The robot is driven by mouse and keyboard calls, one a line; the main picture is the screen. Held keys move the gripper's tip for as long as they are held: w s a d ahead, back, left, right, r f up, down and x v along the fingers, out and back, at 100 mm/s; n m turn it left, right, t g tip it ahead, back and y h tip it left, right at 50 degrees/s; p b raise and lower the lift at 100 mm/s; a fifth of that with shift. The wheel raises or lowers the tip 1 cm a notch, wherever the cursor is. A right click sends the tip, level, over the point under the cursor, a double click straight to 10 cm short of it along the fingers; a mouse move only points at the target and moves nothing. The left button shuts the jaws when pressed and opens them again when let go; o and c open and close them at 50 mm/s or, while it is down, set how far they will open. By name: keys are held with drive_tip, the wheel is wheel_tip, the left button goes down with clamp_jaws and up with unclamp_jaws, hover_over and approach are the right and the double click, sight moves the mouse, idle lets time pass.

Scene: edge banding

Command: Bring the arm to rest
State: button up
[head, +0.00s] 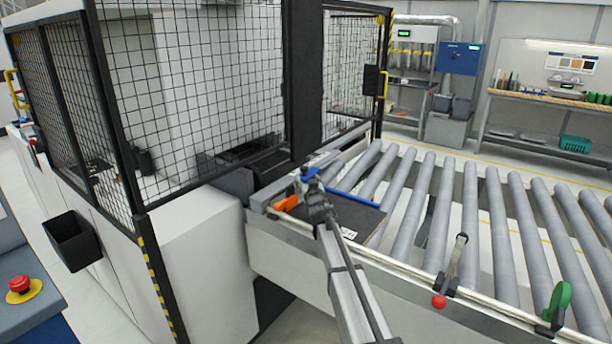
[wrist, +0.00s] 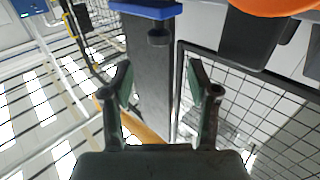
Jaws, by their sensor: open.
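My arm reaches up from the bottom middle of the head view, out over the near end of the roller conveyor (head: 471,215). My gripper (wrist: 162,90) shows in the wrist view with its two fingers apart and nothing between them. A grey upright post (wrist: 150,75) stands behind the gap, and I cannot tell how far off it is. In the head view the gripper is small and hard to make out at the arm's far end. A dark flat panel (head: 360,222) lies beside the arm on the conveyor's near end, partly hidden by the arm.
A mesh-fenced machine (head: 195,90) and a dark post (head: 305,80) stand close to the gripper. An orange part (head: 288,203) and a blue bar (head: 352,198) are near the panel. A red-knobbed lever (head: 450,275) and a green-handled clamp (head: 558,305) line the rail. The rollers are otherwise clear.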

drive_tip(key=shift+s+d, duration=0.15)
drive_tip(key=shift+s, duration=0.75)
